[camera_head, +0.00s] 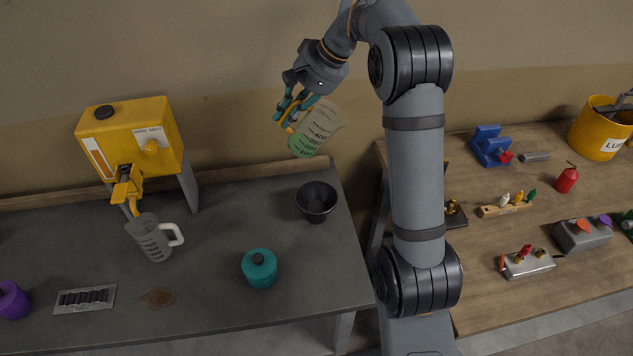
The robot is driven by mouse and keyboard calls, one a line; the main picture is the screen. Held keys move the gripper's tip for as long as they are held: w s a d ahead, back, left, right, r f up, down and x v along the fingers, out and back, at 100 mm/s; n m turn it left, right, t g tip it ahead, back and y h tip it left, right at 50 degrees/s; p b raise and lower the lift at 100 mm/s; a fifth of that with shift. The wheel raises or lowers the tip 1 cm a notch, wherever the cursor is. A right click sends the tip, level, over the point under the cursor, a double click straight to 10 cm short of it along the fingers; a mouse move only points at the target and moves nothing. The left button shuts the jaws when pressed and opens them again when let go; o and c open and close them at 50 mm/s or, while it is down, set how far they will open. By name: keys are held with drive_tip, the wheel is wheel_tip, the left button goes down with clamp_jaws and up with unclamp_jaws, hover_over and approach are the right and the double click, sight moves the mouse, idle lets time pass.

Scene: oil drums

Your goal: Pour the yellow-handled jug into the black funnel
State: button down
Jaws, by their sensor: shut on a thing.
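The yellow-handled jug (318,129) is a clear measuring jug with dark markings and green liquid in its lower part. My gripper (287,113) is shut on its yellow handle. The jug is held in the air, tilted, above and behind the black funnel. The black funnel (316,203) stands on the dark table near its right edge, with its wide mouth up. No liquid is seen leaving the jug. The funnel's inside is dark and I cannot tell what it holds.
A yellow dispenser (130,140) stands at the back left, with a white-handled jug (154,239) below its spout. A teal canister (259,268) stands in front of the funnel. A wooden table (545,240) with several items is at right.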

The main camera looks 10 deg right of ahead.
drive_tip(key=shift+r+p, duration=0.25)
drive_tip(key=shift+p, duration=0.1)
drive_tip(key=r+h+p, duration=0.1)
drive_tip(key=p, duration=0.3)
drive_tip(key=shift+r+g, duration=0.15)
drive_tip(key=shift+g, duration=0.15)
drive_tip(key=h+p, duration=0.1)
drive_tip(key=p, duration=0.1)
drive_tip(key=g+h+p, duration=0.1)
drive_tip(key=p, duration=0.2)
drive_tip(key=shift+a+r+p, duration=0.1)
drive_tip(key=shift+r+p, duration=0.25)
drive_tip(key=shift+a+f+h, duration=0.1)
drive_tip(key=shift+f+h, duration=0.15)
drive_tip(key=shift+h, duration=0.25)
drive_tip(key=shift+g+h, duration=0.4)
drive_tip(key=shift+h, duration=0.4)
drive_tip(key=shift+d+r, duration=0.1)
drive_tip(key=shift+d, duration=0.2)
